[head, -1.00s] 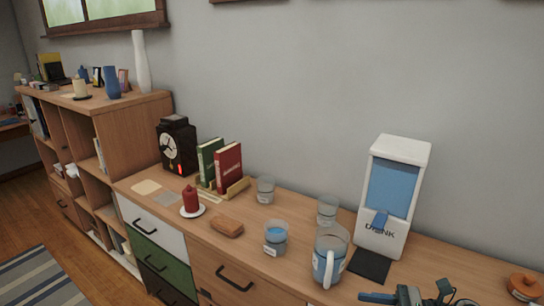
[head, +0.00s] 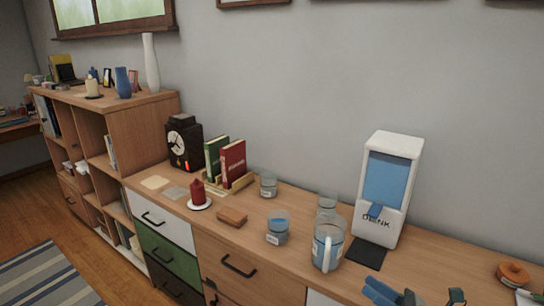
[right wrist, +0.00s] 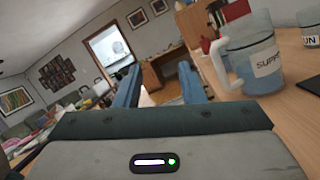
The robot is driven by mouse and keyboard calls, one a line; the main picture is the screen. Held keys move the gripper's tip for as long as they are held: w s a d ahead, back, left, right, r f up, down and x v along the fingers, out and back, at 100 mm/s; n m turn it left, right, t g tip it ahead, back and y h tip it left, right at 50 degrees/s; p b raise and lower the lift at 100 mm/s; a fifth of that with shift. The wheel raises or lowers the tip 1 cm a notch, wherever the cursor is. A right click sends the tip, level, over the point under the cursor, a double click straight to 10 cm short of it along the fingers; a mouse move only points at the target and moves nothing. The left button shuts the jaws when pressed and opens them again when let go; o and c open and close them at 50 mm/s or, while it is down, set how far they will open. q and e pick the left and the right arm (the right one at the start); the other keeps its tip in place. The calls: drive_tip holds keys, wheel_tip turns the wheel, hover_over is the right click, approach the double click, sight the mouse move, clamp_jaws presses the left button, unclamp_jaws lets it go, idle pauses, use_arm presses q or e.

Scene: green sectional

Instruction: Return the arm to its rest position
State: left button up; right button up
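My right gripper (head: 418,296) shows at the bottom edge of the head view, in front of the dispenser's dark mat. The gripper is open and empty. A glass pitcher with a handle (head: 328,245) stands on the wooden cabinet top behind and left of it; it also shows close on the right side of the wrist view (right wrist: 255,62). My left gripper is not in view.
A round wooden item (head: 513,273) lies at right.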

drive_tip(key=w+d+m+t+h, duration=0.1)
drive_tip(key=d+m+t+h, duration=0.4)
drive_tip(key=m+t+h, duration=0.9)
drive_tip(key=s+d+f+m+g+h, duration=0.25)
drive_tip(key=f+m+g, duration=0.2)
drive_tip(key=m, duration=0.45)
drive_tip(key=s+d+f+m+g+h, duration=0.2)
drive_tip(key=d+f+m+g+h, duration=0.15)
drive_tip(key=m+g, duration=0.4)
drive_tip(key=s+a+f+m+g+y, duration=0.1)
drive_tip(key=s+a+f+m+g, duration=0.2)
drive_tip(key=s+f+m+g, duration=0.5)
drive_tip(key=s+a+f+m+g+y, duration=0.1)
drive_tip(key=s+a+f+m+g, duration=0.3)
drive_tip(key=s, duration=0.8)
drive_tip(key=s+d+f, duration=0.1)
drive_tip(key=d+f, duration=0.1)
drive_tip(key=f, duration=1.5)
drive_tip(key=s+d+f, duration=0.2)
drive_tip(key=f, duration=1.5)
drive_tip(key=s+f, duration=0.8)
drive_tip(key=f, duration=0.2)
drive_tip(key=shift+d+g, duration=0.3)
drive_tip(key=shift+g, duration=0.1)
